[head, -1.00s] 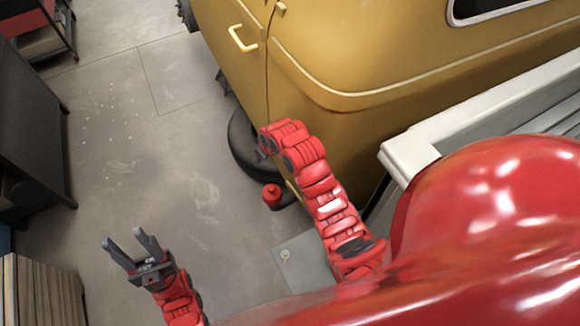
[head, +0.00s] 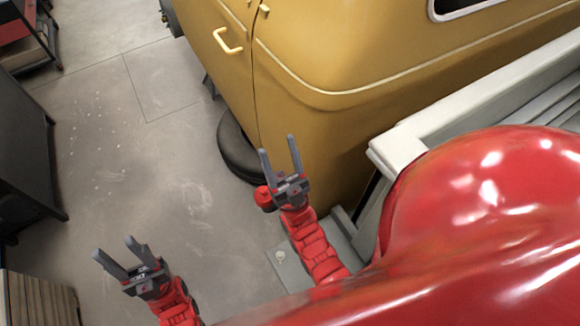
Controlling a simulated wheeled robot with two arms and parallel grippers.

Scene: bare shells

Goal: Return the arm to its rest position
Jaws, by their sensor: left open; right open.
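My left gripper (head: 120,257) is at the lower left of the head view, over the grey floor. Its two dark fingers are apart, with nothing between them. My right gripper (head: 280,158) is near the middle of the view, in front of the yellow vehicle (head: 340,100). Its fingers point up the picture, apart and empty. The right arm's red links (head: 315,250) run down toward my body.
A dark tyre (head: 237,150) lies at the vehicle's lower edge. A pale bench or ledge (head: 400,148) is at the right. Dark cabinets (head: 25,150) and stacked boards (head: 38,300) line the left. The floor (head: 150,190) between is clear.

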